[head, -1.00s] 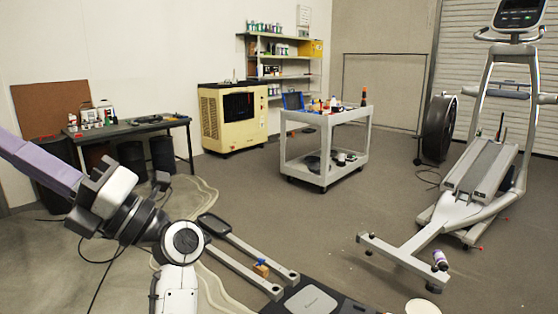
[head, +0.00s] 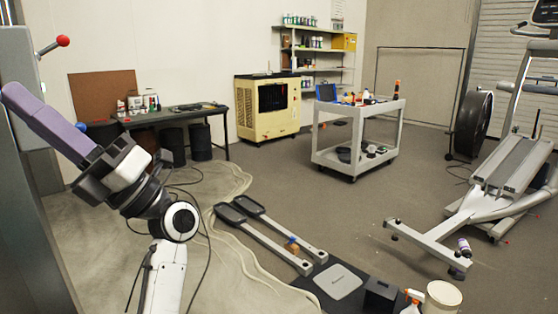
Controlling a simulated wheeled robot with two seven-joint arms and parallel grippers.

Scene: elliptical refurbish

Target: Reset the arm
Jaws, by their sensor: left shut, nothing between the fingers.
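My left arm rises from the bottom left of the head view, with a white link, a black wrist and a white and black hand. My left gripper (head: 12,96) has long purple-grey fingers pointing up and left. The fingers are shut together and hold nothing. They overlap a grey upright machine (head: 22,190) at the left edge in the picture; whether they touch it I cannot tell. My right gripper is not in view.
A dark table (head: 185,115) and a yellow machine (head: 267,106) stand at the back. A grey cart (head: 345,165) stands centre right, exercise machine (head: 500,180) at right. Long rails (head: 270,240), a white bucket (head: 442,296) and a spray bottle (head: 411,305) are in front. Open floor lies mid-room.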

